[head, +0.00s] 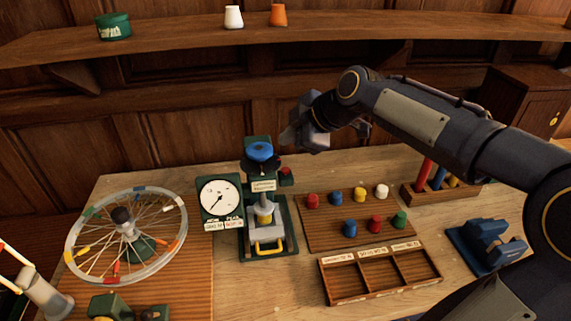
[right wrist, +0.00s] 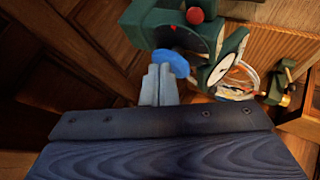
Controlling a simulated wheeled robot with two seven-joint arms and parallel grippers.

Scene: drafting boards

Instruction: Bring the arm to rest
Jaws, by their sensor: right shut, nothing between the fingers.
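My right arm (head: 430,115) comes in from the right in the head view, bent over the bench. Its gripper (head: 293,138) is above the back of the bench, close to the blue-topped green press (head: 262,210) in the picture. In the right wrist view the right gripper's fingers (right wrist: 158,82) are shut together with nothing between them. The blue knob (right wrist: 171,62) and green body of the press show just beyond the fingertips; I cannot tell the exact gap. My left gripper is not in view.
A dial gauge (head: 220,198) and a spoked wheel (head: 125,235) stand left of the press. A board with several coloured pegs (head: 331,232), an empty three-part tray (head: 341,297), a peg rack (head: 470,197) and a blue tool (head: 485,246) are to the right. A shelf (head: 180,32) runs behind.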

